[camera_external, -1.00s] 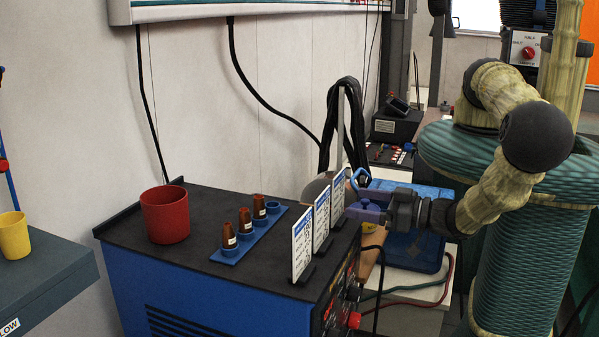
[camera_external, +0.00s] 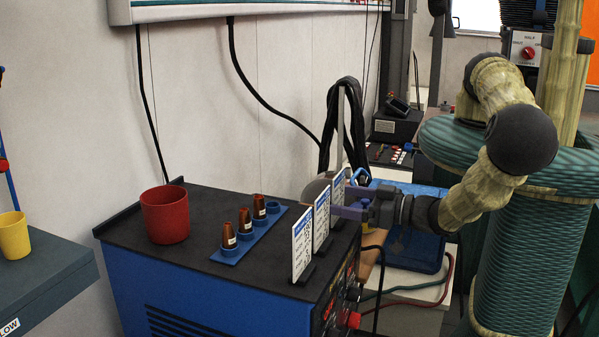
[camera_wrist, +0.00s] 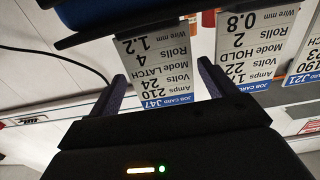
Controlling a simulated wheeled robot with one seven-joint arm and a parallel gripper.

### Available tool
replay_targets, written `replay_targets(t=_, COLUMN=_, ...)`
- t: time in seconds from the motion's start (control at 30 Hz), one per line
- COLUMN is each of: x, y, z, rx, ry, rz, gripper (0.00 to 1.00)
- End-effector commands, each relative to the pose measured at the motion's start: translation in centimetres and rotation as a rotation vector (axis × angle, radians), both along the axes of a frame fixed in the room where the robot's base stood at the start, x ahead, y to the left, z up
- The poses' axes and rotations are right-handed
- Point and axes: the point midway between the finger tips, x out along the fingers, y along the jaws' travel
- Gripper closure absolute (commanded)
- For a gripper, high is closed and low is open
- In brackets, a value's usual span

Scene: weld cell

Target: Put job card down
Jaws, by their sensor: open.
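Three white job cards with blue header bands stand upright in dark holders along the right edge of the blue machine's top: a near card (camera_external: 302,245), a middle card (camera_external: 321,221) and a far card (camera_external: 338,187). My gripper (camera_external: 346,203) is at the far card, its purple fingers partly hidden behind the cards. In the wrist view, the J47 card (camera_wrist: 160,68) appears upside down between the spread fingers of my gripper (camera_wrist: 163,85), with a visible gap on each side. A second card (camera_wrist: 250,50) and the J21 card (camera_wrist: 306,62) stand to its right.
On the blue machine (camera_external: 200,282) are a red cup (camera_external: 165,214) and a blue rack (camera_external: 229,255) with copper nozzles. A yellow cup (camera_external: 14,236) stands on the left bench. The machine top's front left is clear.

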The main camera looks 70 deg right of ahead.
Motion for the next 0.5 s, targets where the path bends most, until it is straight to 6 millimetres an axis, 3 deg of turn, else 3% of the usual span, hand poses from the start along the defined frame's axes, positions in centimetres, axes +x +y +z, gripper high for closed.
replay_targets(t=0.23, x=3.9, y=-0.1, z=0.3, rx=0.001, ry=-0.001, rz=-0.001, gripper=0.16)
replay_targets(t=0.5, x=4.3, y=0.0, z=0.0, rx=0.001, ry=0.001, rz=0.000, gripper=0.16)
